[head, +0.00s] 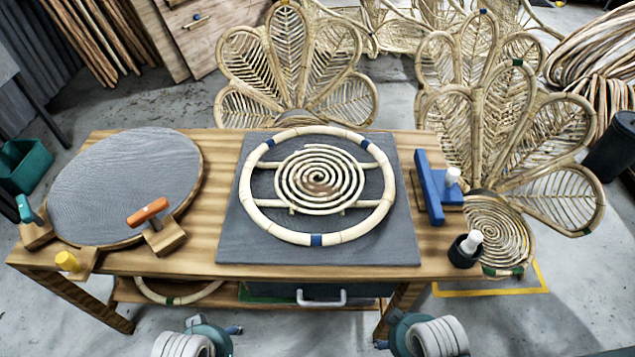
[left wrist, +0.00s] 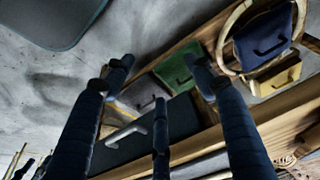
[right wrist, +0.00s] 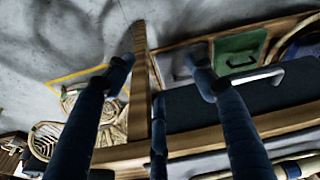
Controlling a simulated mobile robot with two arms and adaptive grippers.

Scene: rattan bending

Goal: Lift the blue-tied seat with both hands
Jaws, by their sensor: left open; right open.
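The blue-tied seat (head: 285,234) is a pale rattan ring with blue bindings and a spiral coil (head: 318,180) at its centre, held by crossbars. In the head view it lies flat on a dark grey mat (head: 240,235) in the middle of the workbench. My left gripper (head: 235,330) is in front of the bench, low at the bottom of the head view. My right gripper (head: 381,344) is there too, farther right. In the wrist views both the left fingers (left wrist: 160,70) and right fingers (right wrist: 160,70) are spread and empty, apart from the seat.
A blue fixture (head: 430,188) and black cup (head: 465,252) stand right of the mat. A drawer handle (head: 321,298) protrudes at the front. Rattan chairs (head: 300,60) stand behind.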

